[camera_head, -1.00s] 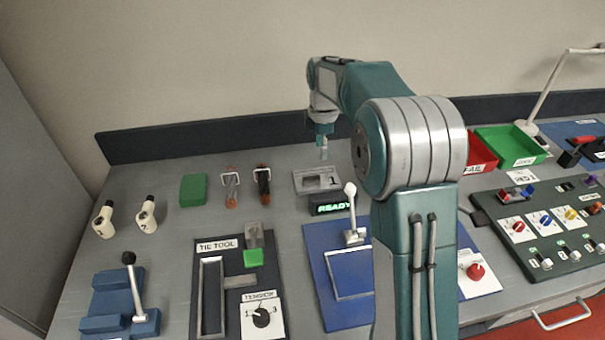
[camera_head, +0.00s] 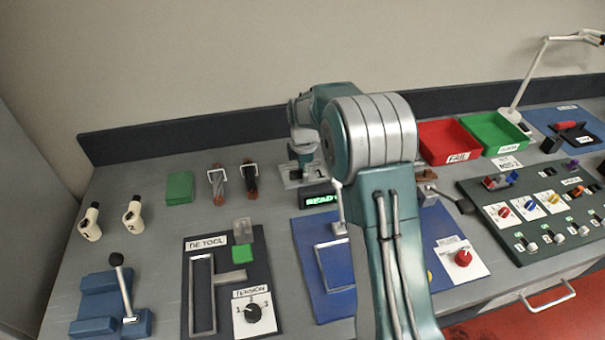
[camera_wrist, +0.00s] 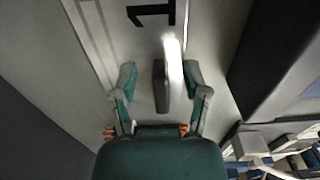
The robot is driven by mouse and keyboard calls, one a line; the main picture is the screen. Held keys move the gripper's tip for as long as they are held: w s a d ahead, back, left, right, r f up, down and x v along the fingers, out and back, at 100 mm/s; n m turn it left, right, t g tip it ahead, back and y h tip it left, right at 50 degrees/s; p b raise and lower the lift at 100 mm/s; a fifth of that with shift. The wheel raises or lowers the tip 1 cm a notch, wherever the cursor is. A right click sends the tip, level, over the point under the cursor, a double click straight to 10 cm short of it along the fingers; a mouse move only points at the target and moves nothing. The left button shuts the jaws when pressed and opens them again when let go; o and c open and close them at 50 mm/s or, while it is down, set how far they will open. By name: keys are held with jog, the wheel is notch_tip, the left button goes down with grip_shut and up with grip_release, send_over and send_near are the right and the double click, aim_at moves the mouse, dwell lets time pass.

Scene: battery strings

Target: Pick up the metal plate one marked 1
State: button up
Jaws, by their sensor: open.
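The metal plate marked 1 (camera_head: 290,184) lies at the back of the bench, behind the READY display, mostly hidden by my arm in the head view. In the wrist view the plate (camera_wrist: 145,45) fills the middle, with a black "1" near the top edge. My gripper (camera_wrist: 160,78) is over the plate with its two teal fingers apart. A narrow dark bar or slot (camera_wrist: 160,88) shows between the fingers; I cannot tell which it is, nor whether the fingers touch anything. In the head view my gripper (camera_head: 303,160) is low over the plate.
A lit READY display (camera_head: 319,201) stands just in front of the plate. Two cable pieces (camera_head: 233,184) and a green block (camera_head: 179,187) lie to the left. Red (camera_head: 446,142) and green (camera_head: 497,134) bins stand right. The dark back rail (camera_head: 190,133) runs behind.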

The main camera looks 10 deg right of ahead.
grip_shut()
jog(key=shift+r, duration=0.1)
